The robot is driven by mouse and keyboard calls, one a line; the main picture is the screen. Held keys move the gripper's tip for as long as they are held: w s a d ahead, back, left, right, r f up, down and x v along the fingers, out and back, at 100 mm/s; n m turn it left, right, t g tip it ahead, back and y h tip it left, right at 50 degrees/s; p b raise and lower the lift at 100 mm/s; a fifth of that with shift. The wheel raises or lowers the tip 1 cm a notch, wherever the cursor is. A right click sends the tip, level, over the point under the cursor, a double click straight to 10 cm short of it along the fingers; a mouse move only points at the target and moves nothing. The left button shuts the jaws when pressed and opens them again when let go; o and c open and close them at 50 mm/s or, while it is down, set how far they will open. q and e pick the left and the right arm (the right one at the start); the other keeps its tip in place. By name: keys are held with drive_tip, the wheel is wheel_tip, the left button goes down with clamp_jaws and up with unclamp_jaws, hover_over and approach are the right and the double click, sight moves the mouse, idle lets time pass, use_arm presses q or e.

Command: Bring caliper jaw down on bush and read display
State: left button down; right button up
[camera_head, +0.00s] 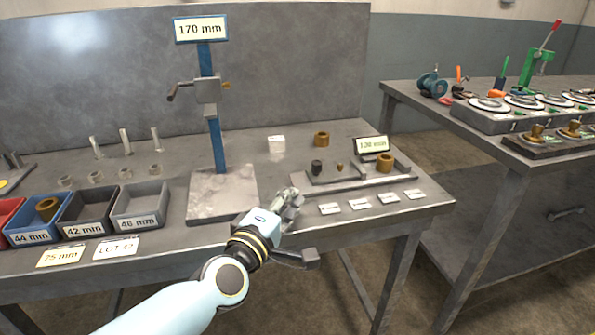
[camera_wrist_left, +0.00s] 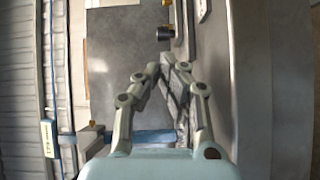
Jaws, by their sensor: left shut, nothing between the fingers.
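A stand with a blue column (camera_head: 217,142) rises from a pale base plate (camera_head: 222,196). A grey sliding carriage (camera_head: 208,92) sits high on the column, and the display on top reads 170 mm (camera_head: 201,29). No bush shows on the base plate. One brown bush (camera_head: 321,139) stands at the back of the bench; another (camera_head: 385,162) is on the low fixture with the 120 mm sign. My left gripper (camera_head: 293,197) is shut and empty, right of the base plate. Its closed fingers (camera_wrist_left: 165,66) show in the left wrist view. My right gripper is out of view.
A blue bin (camera_head: 32,230) at the left holds a brown bush; dark and grey bins stand beside it. A white block (camera_head: 277,144) stands behind the fixture (camera_head: 345,177). Small cards lie along the front right edge. A second bench (camera_head: 480,123) is at the right.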

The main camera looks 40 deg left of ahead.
sight(298, 185)
use_arm(q)
drive_tip(key=shift+a+f+n+y, duration=0.2)
drive_tip(key=shift+a+n+y, duration=0.6)
drive_tip(key=shift+a+n, duration=0.1)
drive_tip(key=shift+w+a, duration=0.15)
drive_tip(key=shift+w, duration=0.2)
drive_tip(key=x, duration=0.9)
drive_tip(key=shift+w+b, duration=0.15)
drive_tip(key=shift+b, duration=0.15)
